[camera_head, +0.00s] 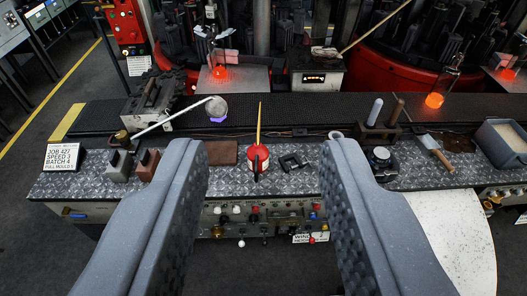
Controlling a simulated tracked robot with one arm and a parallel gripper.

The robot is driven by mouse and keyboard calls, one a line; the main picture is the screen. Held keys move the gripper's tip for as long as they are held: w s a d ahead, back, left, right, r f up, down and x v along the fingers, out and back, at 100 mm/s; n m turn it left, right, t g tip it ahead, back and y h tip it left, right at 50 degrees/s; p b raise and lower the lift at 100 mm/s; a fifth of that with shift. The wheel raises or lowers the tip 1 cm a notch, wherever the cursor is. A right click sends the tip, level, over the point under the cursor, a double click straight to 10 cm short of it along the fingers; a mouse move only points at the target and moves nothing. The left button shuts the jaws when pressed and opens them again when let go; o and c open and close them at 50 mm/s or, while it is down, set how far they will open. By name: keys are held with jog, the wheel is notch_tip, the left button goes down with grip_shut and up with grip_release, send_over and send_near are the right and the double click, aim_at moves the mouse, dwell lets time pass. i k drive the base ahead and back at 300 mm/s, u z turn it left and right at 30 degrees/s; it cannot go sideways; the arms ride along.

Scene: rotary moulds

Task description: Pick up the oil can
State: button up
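The oil can (257,160) is red and white with a long thin yellow spout pointing away from me. It stands on the diamond-plate bench top (310,180), close to the bench's front edge. My gripper (262,158) shows as two grey padded fingers reaching in from the bottom of the picture. The fingers are wide apart with nothing held between them. In the picture the can sits in the gap between the fingertips, beyond them, and neither finger is seen touching it.
A brown block (222,153) lies left of the can and a black clamp-like piece (293,162) lies right. A ladle-like rod with a round head (216,107) reaches over the dark conveyor (290,116). Glowing bottles stand behind. A brush (437,150) lies at right.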

aim_at(258, 154)
jog(key=i, duration=0.85)
jog(key=u, duration=0.1)
